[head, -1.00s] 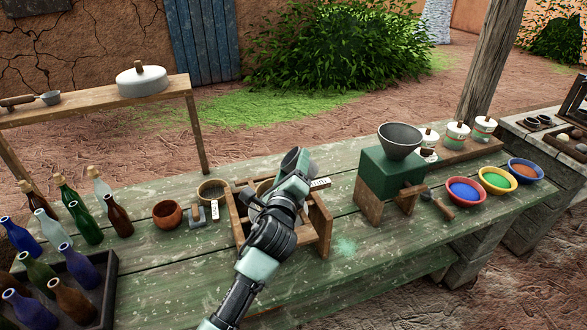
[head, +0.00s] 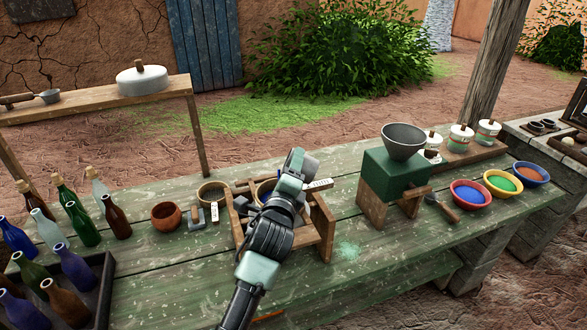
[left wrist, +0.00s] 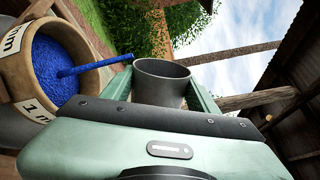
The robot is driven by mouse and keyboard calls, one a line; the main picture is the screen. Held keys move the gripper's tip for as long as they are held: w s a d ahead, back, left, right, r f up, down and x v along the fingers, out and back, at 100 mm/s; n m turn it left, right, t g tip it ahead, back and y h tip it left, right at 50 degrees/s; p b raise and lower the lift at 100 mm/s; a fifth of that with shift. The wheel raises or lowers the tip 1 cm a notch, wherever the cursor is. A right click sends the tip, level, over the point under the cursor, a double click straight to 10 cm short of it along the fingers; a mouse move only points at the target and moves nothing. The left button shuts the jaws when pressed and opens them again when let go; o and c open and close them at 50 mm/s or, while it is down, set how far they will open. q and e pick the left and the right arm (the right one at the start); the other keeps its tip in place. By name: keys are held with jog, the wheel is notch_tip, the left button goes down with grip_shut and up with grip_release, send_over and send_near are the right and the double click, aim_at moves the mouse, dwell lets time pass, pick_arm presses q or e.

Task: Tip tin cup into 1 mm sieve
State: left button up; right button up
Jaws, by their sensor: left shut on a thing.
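My left gripper (head: 291,172) is above the wooden stand in the head view and shut on the tin cup. The grey cup (left wrist: 162,82) shows between the fingers in the left wrist view; the arm mostly hides it in the head view. The 1 mm sieve (left wrist: 88,28), round and tan with a white tag, is beside the cup and holds blue powder (left wrist: 52,68). A thin blue stream (left wrist: 97,66) runs between the cup's rim and the powder. In the head view the sieve (head: 258,190) sits in the stand, partly hidden. My right gripper is not in view.
The wooden stand (head: 322,220) is right below my arm. A green mill (head: 392,175) with a grey hopper stands to its right. Another tagged sieve (head: 212,190) and a brown bowl (head: 166,215) are to the left, with several bottles beyond. Bowls of coloured powder are at right.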

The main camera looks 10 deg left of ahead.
pick_arm(q)
jog(key=n, duration=0.1)
jog(key=a+f+n, duration=0.1)
jog(key=n, duration=0.2)
jog(key=shift+a+f+n, duration=0.15)
jog(key=shift+f+n, duration=0.15)
jog(key=shift+n, duration=0.1)
jog(key=shift+a+r+n, duration=0.1)
jog(key=shift+a+n, duration=0.15)
jog(key=shift+n, duration=0.55)
jog(key=shift+s+a+n+p, duration=0.1)
jog(key=shift+a+n+p, duration=0.25)
jog(key=shift+n, duration=0.45)
jog(key=shift+d, duration=0.1)
jog(key=shift+r, duration=0.15)
